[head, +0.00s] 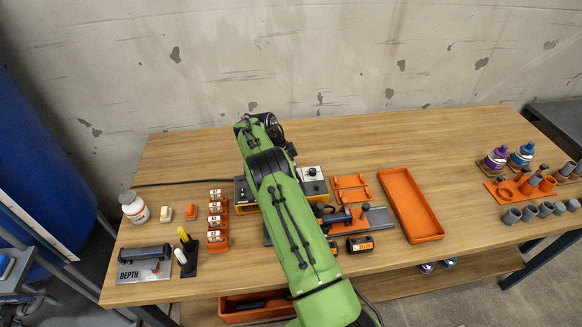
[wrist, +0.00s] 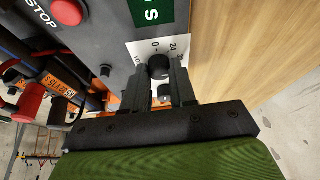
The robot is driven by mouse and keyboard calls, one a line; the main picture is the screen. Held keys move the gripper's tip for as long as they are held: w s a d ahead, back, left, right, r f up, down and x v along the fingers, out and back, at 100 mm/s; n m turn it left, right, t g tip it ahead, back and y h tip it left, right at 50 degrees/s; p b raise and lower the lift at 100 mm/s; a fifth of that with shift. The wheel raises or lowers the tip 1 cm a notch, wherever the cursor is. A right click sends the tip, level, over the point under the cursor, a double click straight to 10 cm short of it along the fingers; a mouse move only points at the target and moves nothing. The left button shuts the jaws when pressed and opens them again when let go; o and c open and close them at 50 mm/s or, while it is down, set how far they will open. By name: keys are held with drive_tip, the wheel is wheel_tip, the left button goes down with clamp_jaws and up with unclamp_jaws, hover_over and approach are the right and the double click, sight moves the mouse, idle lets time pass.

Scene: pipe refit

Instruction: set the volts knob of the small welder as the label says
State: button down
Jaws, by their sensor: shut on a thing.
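In the wrist view, a dark round knob (wrist: 158,66) sits on a white dial plate (wrist: 146,49) with printed marks, among them "24" and "0". The dial is on a grey panel (wrist: 100,30) with a green sign (wrist: 152,12) above it, cut off by the frame edge. My gripper (wrist: 160,78) has one finger on each side of the knob and is shut on it. The knob's pointer cannot be made out. In the head view, my green arm hides the gripper and much of the welder, of which a yellow-edged part with a white plate (head: 309,174) shows. No setting label is readable.
A red STOP button (wrist: 67,11) is on the same panel in the wrist view. On the wooden table (head: 400,130) stand an orange tray (head: 428,229), orange holders (head: 217,241) and a white bottle (head: 133,207). The back of the table is mostly clear.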

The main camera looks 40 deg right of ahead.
drive_tip(key=shift+m, duration=0.3)
drive_tip(key=c, duration=0.9)
unclamp_jaws()
drive_tip(key=shift+r, duration=0.1)
drive_tip(key=p+v, duration=0.5)
drive_tip(key=v, duration=1)
drive_tip(key=shift+w+a+r, duration=0.2)
drive_tip(key=shift+r, duration=0.05)
